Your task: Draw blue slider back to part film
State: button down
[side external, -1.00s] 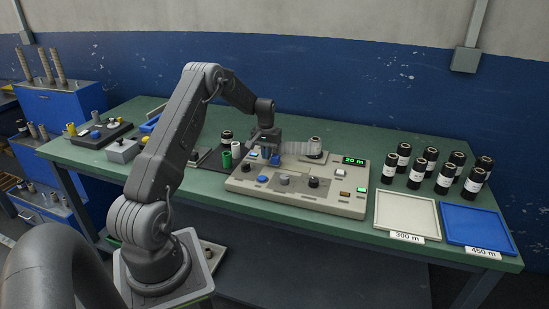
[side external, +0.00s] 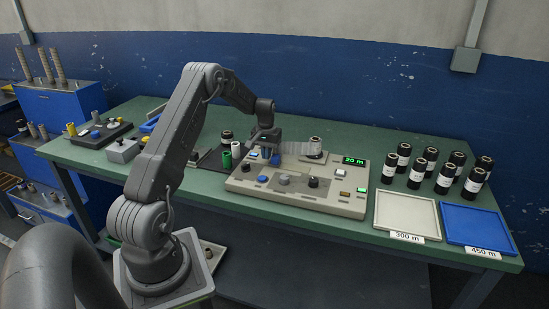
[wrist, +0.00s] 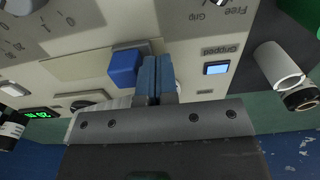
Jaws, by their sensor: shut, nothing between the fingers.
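The blue slider (wrist: 124,68) is a blue block on the pale panel of the wrapper machine (side external: 240,186), and it also shows in the side view (side external: 276,160). My gripper (wrist: 155,62) is shut and empty, with its fingers right beside the slider. I cannot tell whether they touch it. In the side view my gripper (side external: 266,152) is low over the back left of the machine. A strip of pale film (side external: 299,148) runs from there to a roll on the right (side external: 315,147). The film's end near my gripper is hidden.
A display (side external: 354,161) reads 20 m. Knobs and buttons stand along the panel's front. Several black rolls (side external: 430,165) stand at the right, behind a white tray (side external: 379,215) and a blue tray (side external: 449,229).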

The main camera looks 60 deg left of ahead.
jog(key=shift+w+d, duration=3.75)
jog(key=shift+s+a, duration=0.45)
jog(key=shift+a, duration=0.05)
notch_tip(320, 180, up, 8)
